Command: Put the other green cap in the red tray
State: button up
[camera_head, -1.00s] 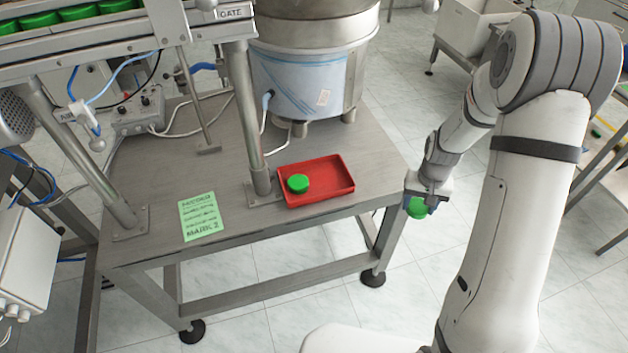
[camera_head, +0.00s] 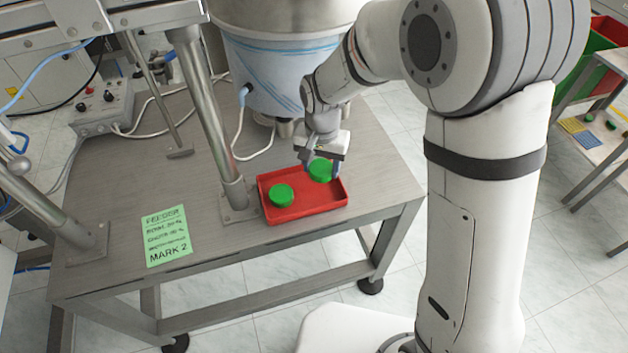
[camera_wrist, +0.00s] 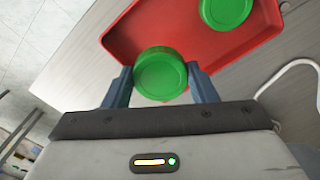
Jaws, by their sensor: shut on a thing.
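The red tray (camera_head: 303,208) sits on the metal table, right of the feeder post. One green cap (camera_head: 282,195) lies in the left part of the tray. My gripper (camera_head: 327,172) is shut on another green cap (camera_head: 319,170) over the right part of the tray. In the wrist view, the held cap (camera_wrist: 161,74) is between the two blue-grey fingers, over the tray's edge. The tray (camera_wrist: 130,32) and the other cap (camera_wrist: 227,10) show beyond it. I cannot tell whether the held cap touches the tray floor.
A feeder post (camera_head: 212,120) stands close to the tray's left side. The feeder bowl (camera_head: 265,60) is behind it. A green label sheet (camera_head: 167,236) lies on the table (camera_head: 110,215) at left. A control box (camera_head: 101,108) stands at the back left.

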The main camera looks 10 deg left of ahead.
aim_at(320, 189)
jog(key=shift+f, duration=2.7)
jog(key=shift+f+b, duration=0.2)
jog(key=shift+b, duration=0.15)
jog(key=o, duration=0.7)
jog(key=shift+c, duration=0.2)
jog(key=shift+r, duration=0.1)
notch_tip(320, 189, up, 12)
jog(key=shift+s+r+p, duration=0.1)
jog(key=shift+r+p, duration=0.05)
jog(key=shift+p, duration=0.6)
